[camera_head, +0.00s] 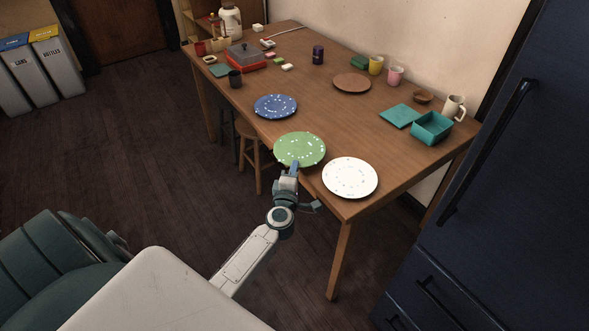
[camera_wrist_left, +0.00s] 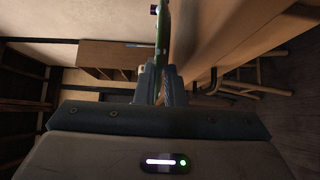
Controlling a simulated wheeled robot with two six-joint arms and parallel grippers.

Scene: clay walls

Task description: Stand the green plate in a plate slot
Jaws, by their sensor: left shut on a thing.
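The green plate (camera_head: 300,149) with white speckles is at the near long edge of the wooden table, its face turned up towards the head camera. My left gripper (camera_head: 294,169) is shut on its near rim. In the left wrist view the green plate (camera_wrist_left: 162,28) shows edge-on as a thin strip between the two fingers of the left gripper (camera_wrist_left: 161,84). Whether the plate touches the table top is hard to tell. I cannot make out a plate slot or rack in either view. My right gripper is not in view.
A white speckled plate (camera_head: 350,178) lies close to the right of the green plate, and a blue plate (camera_head: 275,106) lies to its left. A brown plate (camera_head: 352,82), teal box (camera_head: 432,127) and mugs stand farther back. Stools (camera_head: 255,150) are under the table edge. The table's middle is clear.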

